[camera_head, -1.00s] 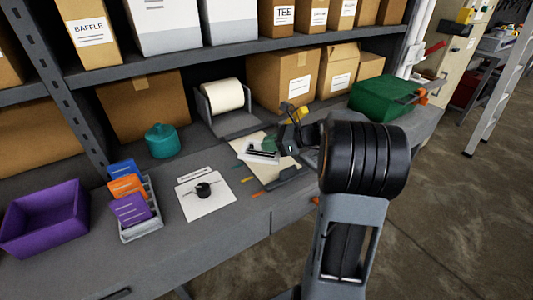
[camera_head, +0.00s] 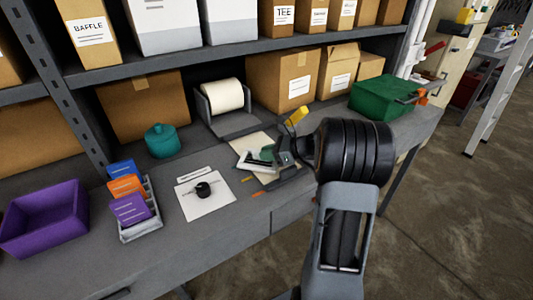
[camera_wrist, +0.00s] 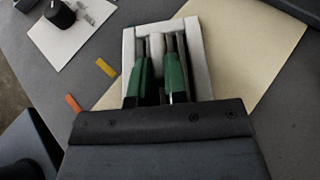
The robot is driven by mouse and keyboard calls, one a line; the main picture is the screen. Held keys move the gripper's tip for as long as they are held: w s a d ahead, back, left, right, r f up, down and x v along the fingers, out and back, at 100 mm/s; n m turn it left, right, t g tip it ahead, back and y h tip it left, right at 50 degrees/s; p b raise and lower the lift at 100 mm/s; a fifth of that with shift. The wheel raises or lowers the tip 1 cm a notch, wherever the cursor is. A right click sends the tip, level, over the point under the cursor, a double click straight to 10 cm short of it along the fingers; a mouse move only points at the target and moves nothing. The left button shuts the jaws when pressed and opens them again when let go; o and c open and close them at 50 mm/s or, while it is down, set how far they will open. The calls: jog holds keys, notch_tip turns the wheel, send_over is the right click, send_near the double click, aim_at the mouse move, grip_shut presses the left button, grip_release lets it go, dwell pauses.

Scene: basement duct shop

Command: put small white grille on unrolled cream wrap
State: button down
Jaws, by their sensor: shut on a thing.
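The small white grille (camera_head: 257,167) shows beside and under my gripper (camera_head: 268,156) in the head view. In the wrist view my gripper (camera_wrist: 160,72), with green finger pads, is shut on the grille (camera_wrist: 130,50), hiding part of it. The unrolled cream wrap (camera_head: 245,142) runs from the roll onto the bench. It also shows in the wrist view (camera_wrist: 245,60), under and to the right of the grille. The grille overlaps the wrap, with its left side near the wrap's left edge. I cannot tell whether it touches the wrap.
The cream roll (camera_head: 222,96) sits in its grey holder behind. A white sheet with a black knob (camera_head: 205,205) lies to the left, near orange and yellow strips (camera_head: 256,194). A green box (camera_head: 380,98) stands right. Purple bin (camera_head: 45,215) and card rack (camera_head: 140,225) stand left.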

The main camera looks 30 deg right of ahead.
jog(key=c, duration=1.1)
grip_release()
jog(key=shift+c, duration=0.2)
jog(key=shift+r, duration=0.2)
jog(key=v, duration=1.2)
